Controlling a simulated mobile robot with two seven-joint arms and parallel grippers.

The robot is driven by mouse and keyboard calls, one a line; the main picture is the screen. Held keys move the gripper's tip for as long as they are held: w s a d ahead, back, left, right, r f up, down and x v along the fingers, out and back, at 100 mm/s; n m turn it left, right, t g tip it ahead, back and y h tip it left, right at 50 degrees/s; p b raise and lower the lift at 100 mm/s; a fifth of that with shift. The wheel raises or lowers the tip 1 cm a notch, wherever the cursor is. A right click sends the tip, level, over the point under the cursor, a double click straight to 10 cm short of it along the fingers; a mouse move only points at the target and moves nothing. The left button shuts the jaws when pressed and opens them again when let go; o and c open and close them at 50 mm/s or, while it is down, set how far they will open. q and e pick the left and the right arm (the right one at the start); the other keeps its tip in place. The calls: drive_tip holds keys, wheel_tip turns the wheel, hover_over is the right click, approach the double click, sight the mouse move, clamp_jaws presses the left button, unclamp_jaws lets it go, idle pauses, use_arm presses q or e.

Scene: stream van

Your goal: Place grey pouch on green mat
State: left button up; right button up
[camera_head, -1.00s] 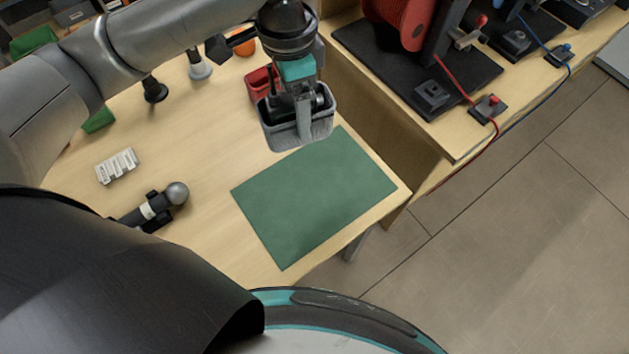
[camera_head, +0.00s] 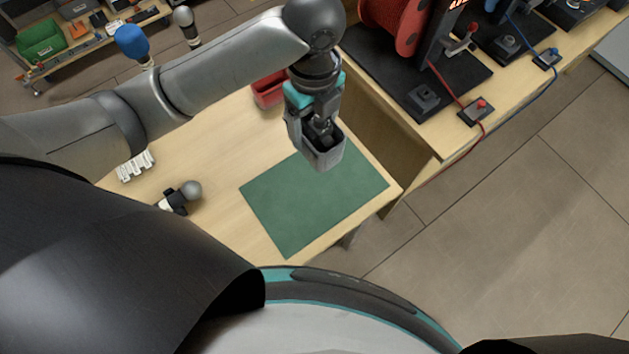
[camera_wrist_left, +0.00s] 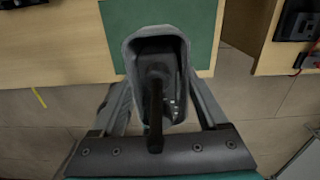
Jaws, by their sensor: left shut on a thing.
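The grey pouch (camera_head: 325,160) is an open-topped grey container held in my left gripper (camera_head: 322,133). The gripper is shut on it, and it hangs above the far part of the green mat (camera_head: 300,205) in the head view. In the left wrist view the pouch (camera_wrist_left: 160,70) sits between the fingers, its dark inside facing the camera, with something dark and rod-like in or in front of it. The green mat (camera_wrist_left: 205,22) shows behind it. Whether the pouch touches the mat cannot be told. My right gripper is not in view.
A red bin (camera_head: 268,92) stands behind the mat. A microphone-like object (camera_head: 181,196) and a white block (camera_head: 135,166) lie on the left of the wooden table. A red reel (camera_head: 393,25) with black gear stands on the adjoining bench. The mat's near part is clear.

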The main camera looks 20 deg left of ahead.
use_arm(q)
drive_tip(key=shift+f+b, duration=1.65)
drive_tip(key=shift+f, duration=8.3)
drive_tip(key=shift+f, duration=0.2)
drive_tip(key=o, duration=1.3)
drive_tip(key=shift+c, duration=0.2)
drive_tip(key=shift+r, duration=0.1)
wheel_tip(320, 180, up, 12)
drive_tip(key=p, duration=0.2)
